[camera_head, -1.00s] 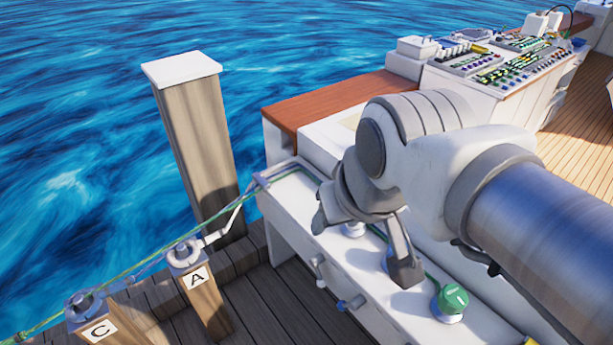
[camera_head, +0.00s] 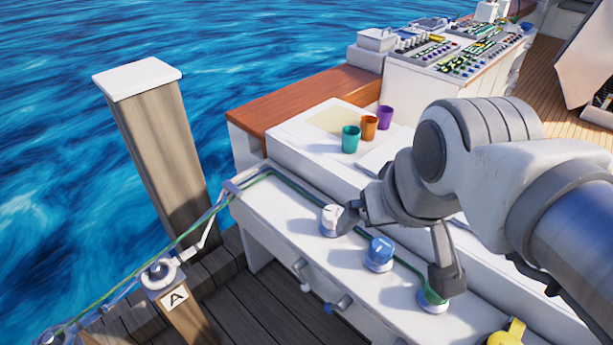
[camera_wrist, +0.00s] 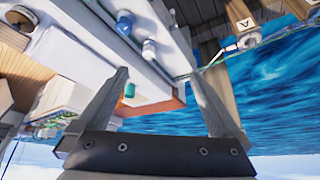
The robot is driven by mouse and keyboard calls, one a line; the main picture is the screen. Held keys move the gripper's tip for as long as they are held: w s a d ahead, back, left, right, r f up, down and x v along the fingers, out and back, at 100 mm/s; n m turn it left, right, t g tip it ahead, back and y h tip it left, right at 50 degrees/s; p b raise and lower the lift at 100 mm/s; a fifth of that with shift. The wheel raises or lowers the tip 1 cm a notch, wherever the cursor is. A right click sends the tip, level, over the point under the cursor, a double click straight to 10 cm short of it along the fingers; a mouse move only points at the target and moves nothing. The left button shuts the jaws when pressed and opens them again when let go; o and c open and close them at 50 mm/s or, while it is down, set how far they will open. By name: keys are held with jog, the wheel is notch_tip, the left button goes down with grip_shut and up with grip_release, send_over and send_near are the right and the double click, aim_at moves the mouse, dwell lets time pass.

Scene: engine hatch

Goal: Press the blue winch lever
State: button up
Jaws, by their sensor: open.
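A blue winch knob (camera_head: 380,254) stands on the white bench, between a white knob (camera_head: 331,220) and a green knob (camera_head: 430,301). Below it, on the bench's front face, a small lever with a blue tip (camera_head: 330,307) sticks out. A similar lever with a white tip (camera_head: 305,286) is to its left. My gripper (camera_head: 397,252) is open and empty above the bench, its fingers spread either side of the blue knob in the picture. One finger partly hides the green knob. In the wrist view, the blue knob (camera_wrist: 124,24) and white knob (camera_wrist: 148,48) lie beyond my open gripper (camera_wrist: 158,76).
A yellow knob (camera_head: 507,334) is at the bottom right. Teal (camera_head: 350,139), orange (camera_head: 369,128) and purple (camera_head: 385,117) cups stand on the upper ledge behind. A post marked A (camera_head: 178,299) and a tall wooden post (camera_head: 158,150) stand left. Dark planking lies before the bench.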

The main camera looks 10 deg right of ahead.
jog(key=shift+c, duration=0.2)
jog(key=shift+f, duration=0.15)
jog(key=c, duration=0.5)
jog(key=w+f+n+b, duration=0.1)
jog(key=w+f+g+b, duration=0.1)
jog(key=f, duration=0.1)
jog(key=w+f+n+g+h+b, duration=0.1)
jog(key=w+f, duration=0.1)
jog(key=shift+a+f+n, duration=0.1)
jog(key=shift+a+n, duration=0.15)
jog(key=shift+n, duration=0.05)
grip_shut()
jog(key=w+a+f+n+g+h+b, duration=0.1)
jog(key=w+a+f+n+h+b, duration=0.2)
jog(key=f, duration=0.8)
jog(key=w+a+f+n+g+h+b, duration=0.1)
jog(key=w+a+f+n+b, duration=0.3)
jog(key=f, duration=0.6)
jog(key=w+a+f+n+g+h+b, duration=0.1)
jog(key=w+a+f+n+h+b, duration=0.15)
jog(key=w+f+n+b, duration=0.6)
jog(key=s+a+f, duration=0.1)
jog(key=a+f, duration=0.1)
jog(key=f, duration=0.6)
jog(key=s+a+f, duration=0.2)
jog(key=f, duration=0.7)
jog(key=shift+a+n+h, duration=0.3)
jog(key=shift+n+h, duration=0.05)
jog(key=shift+f, duration=0.1)
